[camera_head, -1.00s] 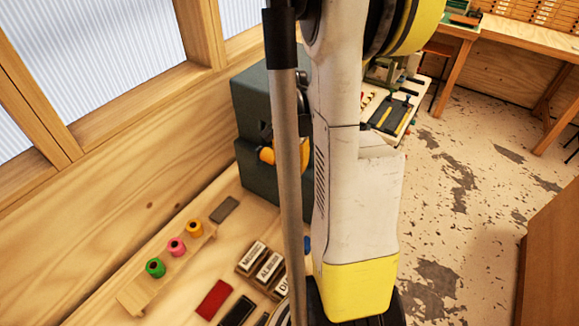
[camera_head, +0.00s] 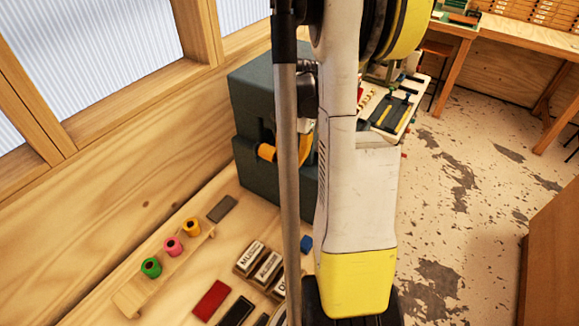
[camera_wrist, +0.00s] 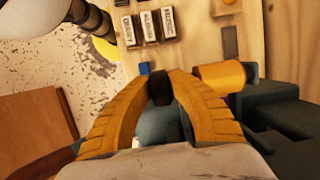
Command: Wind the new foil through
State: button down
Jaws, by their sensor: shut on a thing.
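My gripper (camera_wrist: 160,82) has two orange-yellow ribbed fingers, closed from both sides on a small black knob (camera_wrist: 159,89) in the wrist view. What the knob joins is hidden behind the fingers. An orange foil roll (camera_wrist: 222,76) sits just right of the fingers, on a dark grey-green machine (camera_wrist: 285,117). In the head view the orange roll (camera_head: 267,152) shows in the recess of the machine (camera_head: 255,100), partly behind a grey pole. My arm hides most of the work area there, and I cannot make out the foil's path.
Green (camera_head: 151,267), pink (camera_head: 173,247) and orange (camera_head: 192,226) spools stand on a wooden rack (camera_head: 128,302) at left. Labelled blocks (camera_head: 250,258), a red block (camera_head: 211,300) and a small blue block (camera_head: 306,244) lie on the bench. Open floor (camera_head: 440,220) is at right.

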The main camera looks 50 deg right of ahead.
jog(key=shift+y, duration=0.3)
jog(key=c, duration=1.3)
grip_release()
jog(key=shift+o, duration=0.2)
jog(key=shift+r, duration=0.1)
jog(key=v, duration=1.2)
